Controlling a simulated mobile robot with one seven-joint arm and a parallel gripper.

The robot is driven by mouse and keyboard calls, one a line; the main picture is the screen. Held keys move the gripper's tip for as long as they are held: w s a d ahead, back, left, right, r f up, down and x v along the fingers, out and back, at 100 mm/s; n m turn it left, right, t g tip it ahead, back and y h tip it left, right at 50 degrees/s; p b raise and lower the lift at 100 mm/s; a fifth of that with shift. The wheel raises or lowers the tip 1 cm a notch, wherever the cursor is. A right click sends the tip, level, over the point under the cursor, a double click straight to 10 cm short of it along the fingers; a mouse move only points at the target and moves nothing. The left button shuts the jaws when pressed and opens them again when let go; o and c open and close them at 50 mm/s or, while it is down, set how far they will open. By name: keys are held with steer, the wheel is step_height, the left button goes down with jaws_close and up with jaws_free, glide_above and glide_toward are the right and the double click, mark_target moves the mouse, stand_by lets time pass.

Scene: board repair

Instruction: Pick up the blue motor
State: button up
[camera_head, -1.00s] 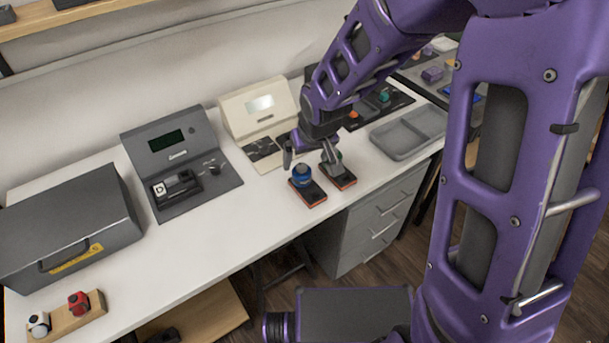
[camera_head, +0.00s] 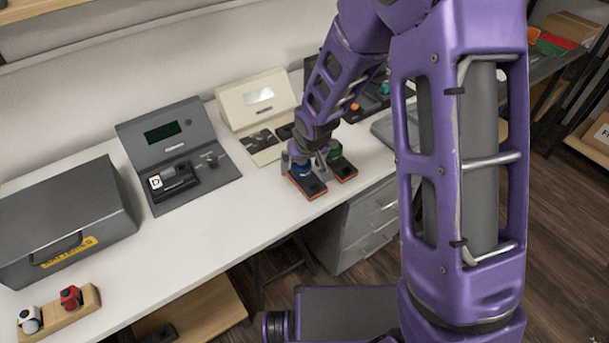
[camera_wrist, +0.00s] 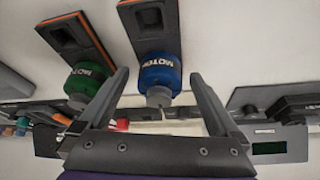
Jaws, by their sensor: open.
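The blue motor (camera_wrist: 160,75) stands on a black, orange-edged base (camera_wrist: 150,20) and shows between my gripper's two fingers in the wrist view. In the head view the blue motor (camera_head: 301,168) is partly hidden by my gripper (camera_head: 301,162), which is low over it. In the wrist view my gripper (camera_wrist: 158,88) is open, with a finger on each side of the motor. Whether a finger touches the motor cannot be told. The green motor (camera_wrist: 88,82) stands on a similar base just beside one finger; it also shows in the head view (camera_head: 334,150).
A dark grey device with a screen (camera_head: 165,140) and a cream device (camera_head: 258,98) stand at the back of the white bench (camera_head: 215,230). A grey box (camera_head: 60,215) is at the left. A wooden holder (camera_head: 62,312) bears a red and a white motor.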

steer(key=shift+c, duration=0.3)
steer(key=c, duration=1.4)
step_height(320, 180, up, 10)
steer(key=shift+r+p, duration=0.1)
steer(key=shift+p, duration=1.15)
steer(key=shift+w, duration=0.1)
